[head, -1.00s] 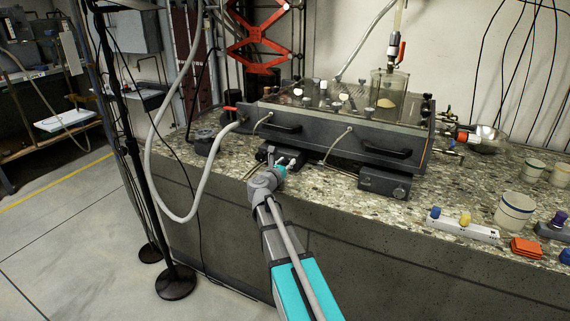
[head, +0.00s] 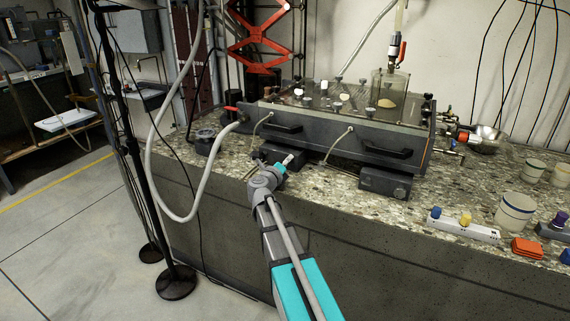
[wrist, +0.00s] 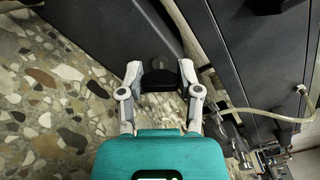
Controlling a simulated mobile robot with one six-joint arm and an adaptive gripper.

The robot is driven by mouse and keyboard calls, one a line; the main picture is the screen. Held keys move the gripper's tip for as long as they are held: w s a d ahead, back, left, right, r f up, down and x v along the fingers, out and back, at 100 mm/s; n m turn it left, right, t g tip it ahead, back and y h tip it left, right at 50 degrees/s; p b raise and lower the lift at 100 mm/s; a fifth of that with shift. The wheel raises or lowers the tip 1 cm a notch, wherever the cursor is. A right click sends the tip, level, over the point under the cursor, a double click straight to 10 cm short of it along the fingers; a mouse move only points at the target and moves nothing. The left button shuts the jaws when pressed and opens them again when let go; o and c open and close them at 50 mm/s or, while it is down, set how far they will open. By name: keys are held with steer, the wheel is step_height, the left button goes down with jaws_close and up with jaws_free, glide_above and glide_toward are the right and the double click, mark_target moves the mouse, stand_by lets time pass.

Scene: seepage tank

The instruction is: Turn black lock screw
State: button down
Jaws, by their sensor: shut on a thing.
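My gripper (head: 287,161) is at the left dark grey block under the front of the tank (head: 330,125). In the wrist view my gripper (wrist: 160,76) has its two grey fingers on either side of a black piece, the black lock screw (wrist: 160,80), and is shut on it. A dark grey housing (wrist: 110,30) lies just beyond the fingertips. In the head view the fingers and wrist hide the screw.
Another dark grey block (head: 385,182) sits under the tank to the right. A pale hose (wrist: 262,113) runs close to the right of the fingers. The speckled countertop (head: 450,195) holds cups and a white strip with coloured knobs at right.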

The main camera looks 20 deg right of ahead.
steer(key=n, duration=0.3)
steer(key=shift+d+n, duration=0.15)
steer(key=shift+n, duration=0.25)
steer(key=shift+f+n, duration=0.1)
steer(key=shift+n, duration=1.8)
steer(key=shift+c, duration=1.4)
jaws_free()
steer(key=v, duration=1.2)
